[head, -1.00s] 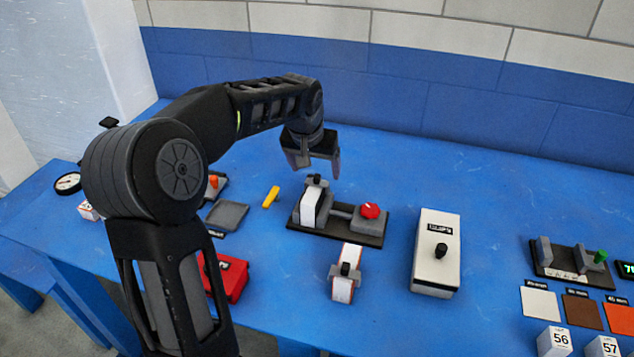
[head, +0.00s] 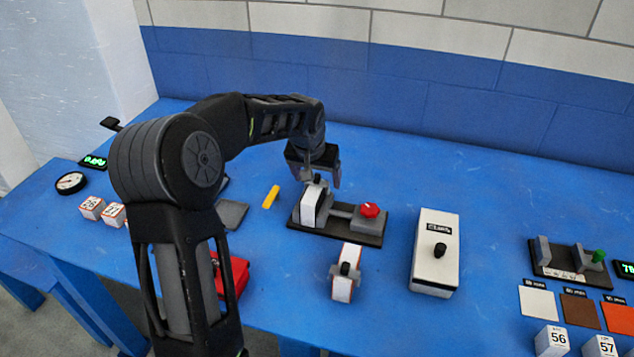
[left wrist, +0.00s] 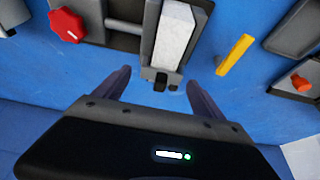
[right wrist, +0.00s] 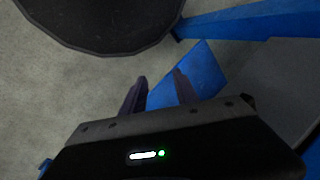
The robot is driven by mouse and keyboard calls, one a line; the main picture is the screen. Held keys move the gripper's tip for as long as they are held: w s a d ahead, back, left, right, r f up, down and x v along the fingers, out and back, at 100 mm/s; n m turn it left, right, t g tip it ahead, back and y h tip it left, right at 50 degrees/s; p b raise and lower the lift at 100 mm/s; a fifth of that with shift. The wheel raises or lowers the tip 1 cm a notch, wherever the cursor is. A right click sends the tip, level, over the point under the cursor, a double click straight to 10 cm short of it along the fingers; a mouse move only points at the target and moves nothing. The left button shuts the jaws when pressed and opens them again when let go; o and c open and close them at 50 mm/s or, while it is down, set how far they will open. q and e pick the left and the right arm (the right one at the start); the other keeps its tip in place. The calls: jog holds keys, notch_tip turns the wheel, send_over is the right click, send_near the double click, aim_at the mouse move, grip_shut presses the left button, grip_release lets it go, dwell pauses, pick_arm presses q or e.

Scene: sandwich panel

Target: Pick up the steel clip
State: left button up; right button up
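No part is labelled as the steel clip. A grey piece with a black knob (head: 318,179) sits at the top of the white panel (head: 309,207) in the black-based vise fixture; the knob (left wrist: 160,82) also shows in the left wrist view. My left gripper (head: 321,182) is open and empty just above and behind that knob. In the left wrist view its fingertips (left wrist: 158,76) straddle the knob in the picture; contact cannot be told. A second grey piece with a black knob (head: 345,268) sits on a white, orange-edged strip in front. My right gripper (right wrist: 160,80) is open and empty, away from the table.
The fixture's red knob (head: 370,210) is at its right. A white box (head: 436,250) with a black knob stands further right. A yellow stick (head: 271,196), a grey tray (head: 232,214) and a red box (head: 236,275) lie left. The blue table behind the fixture is clear.

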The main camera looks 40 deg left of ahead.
aim_at(317, 175)
pick_arm(q)
jog(key=c, duration=1.4)
notch_tip(317, 175, up, 10)
jog(key=shift+r, duration=0.1)
dwell(0.5)
